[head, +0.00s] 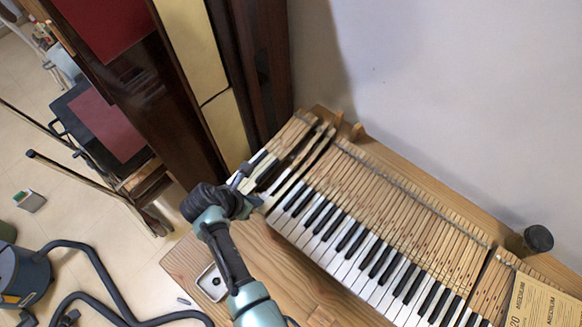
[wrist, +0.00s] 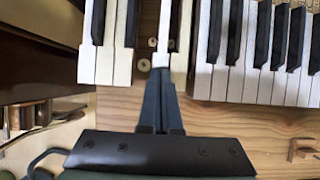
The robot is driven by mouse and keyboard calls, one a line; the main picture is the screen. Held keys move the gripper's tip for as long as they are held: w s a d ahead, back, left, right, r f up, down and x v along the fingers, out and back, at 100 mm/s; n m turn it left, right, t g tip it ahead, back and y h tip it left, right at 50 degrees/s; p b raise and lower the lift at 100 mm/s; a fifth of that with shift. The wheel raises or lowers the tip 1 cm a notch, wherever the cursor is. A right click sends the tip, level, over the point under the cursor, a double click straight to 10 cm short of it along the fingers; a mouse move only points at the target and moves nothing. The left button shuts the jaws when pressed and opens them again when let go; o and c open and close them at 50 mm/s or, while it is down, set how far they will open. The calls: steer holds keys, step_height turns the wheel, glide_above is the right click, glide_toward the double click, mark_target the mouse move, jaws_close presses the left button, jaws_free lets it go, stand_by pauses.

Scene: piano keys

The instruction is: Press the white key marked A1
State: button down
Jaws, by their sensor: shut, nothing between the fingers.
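A piano keyboard (head: 345,250) lies on a wooden table, with white and black keys. In the wrist view, a narrow white key (wrist: 166,25) stands in a gap in the row, bare wood on both sides of it. I cannot read an A1 mark on any key. My gripper (wrist: 160,72) is shut and empty, its dark fingers pointing at the front end of that narrow key. The tips overlap its front end in the picture; I cannot tell whether they touch or press it. In the head view, my gripper (head: 254,202) is at the keyboard's left part, where my arm hides some keys.
White keys (wrist: 88,50) stand left of the gap, more keys (wrist: 240,75) to the right. Round discs (wrist: 141,66) show in the gap. A dark wooden cabinet (head: 180,120) rises at the left, a wall (head: 420,90) behind. A dark cup (head: 538,238) and yellow booklet (head: 540,302) are right.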

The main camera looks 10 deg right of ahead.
steer(key=shift+r, duration=0.1)
step_height(320, 180, up, 9)
steer(key=p, duration=1)
stand_by(0.3)
stand_by(0.4)
